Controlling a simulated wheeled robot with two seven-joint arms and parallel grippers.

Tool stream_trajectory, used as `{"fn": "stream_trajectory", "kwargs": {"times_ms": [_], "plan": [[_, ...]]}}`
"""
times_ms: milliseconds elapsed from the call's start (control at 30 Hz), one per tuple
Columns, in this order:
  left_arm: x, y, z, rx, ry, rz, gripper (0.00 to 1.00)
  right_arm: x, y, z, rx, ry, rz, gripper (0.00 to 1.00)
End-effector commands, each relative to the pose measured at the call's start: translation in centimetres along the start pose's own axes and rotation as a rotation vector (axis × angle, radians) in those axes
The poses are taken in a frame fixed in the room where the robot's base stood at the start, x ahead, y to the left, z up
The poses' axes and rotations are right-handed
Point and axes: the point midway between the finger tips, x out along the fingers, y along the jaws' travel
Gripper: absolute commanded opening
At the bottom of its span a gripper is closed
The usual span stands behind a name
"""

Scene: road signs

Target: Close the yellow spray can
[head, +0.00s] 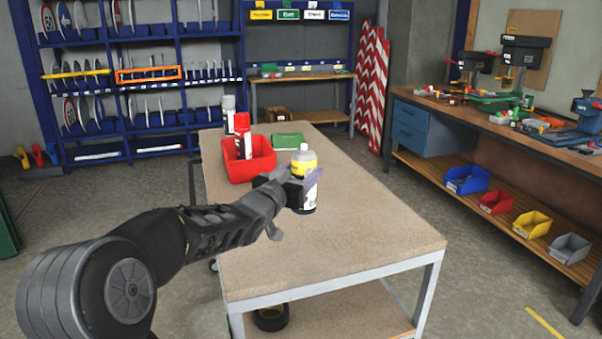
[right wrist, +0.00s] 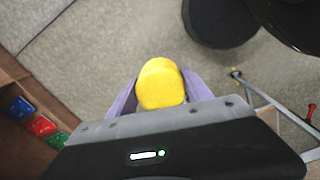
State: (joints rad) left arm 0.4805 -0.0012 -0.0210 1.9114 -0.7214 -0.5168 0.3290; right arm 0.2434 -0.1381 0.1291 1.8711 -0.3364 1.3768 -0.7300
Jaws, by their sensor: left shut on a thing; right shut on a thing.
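The yellow spray can (head: 304,162) stands upright above the near middle of the table in the head view. It has a yellow upper part, a pale nozzle top and a white label low down, with no yellow cap seen on it. My left gripper (head: 308,184) is shut around its middle and hides part of the body. In the right wrist view a yellow cap (right wrist: 161,84) sits between the purple pads of my right gripper (right wrist: 160,92), which is shut on it. My right gripper is outside the head view.
The wooden-topped table (head: 350,235) is clear in front and right. A red bin (head: 262,165) holds a red spray can (head: 242,128); a white can (head: 229,108) stands behind. A green item (head: 287,140) lies beside the bin. A workbench (head: 500,125) stands at right.

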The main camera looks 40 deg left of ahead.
Motion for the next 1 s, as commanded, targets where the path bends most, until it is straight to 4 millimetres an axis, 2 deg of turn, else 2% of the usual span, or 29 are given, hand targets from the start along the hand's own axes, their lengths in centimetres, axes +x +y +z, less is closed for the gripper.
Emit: {"fn": "stream_trajectory", "kwargs": {"times_ms": [67,633,1000], "plan": [[0.01,0.02,-0.22,0.001,0.005,0.001,0.47,-0.01,0.0,0.0,0.0,0.0,0.0,0.21],[0.0,0.01,-0.23,0.001,0.005,0.001,0.01,-0.01,0.0,0.0,0.0,0.0,0.0,0.21],[0.01,0.02,-0.22,0.001,0.005,0.001,0.0,-0.02,0.0,0.0,0.0,0.0,0.0,0.21]]}}
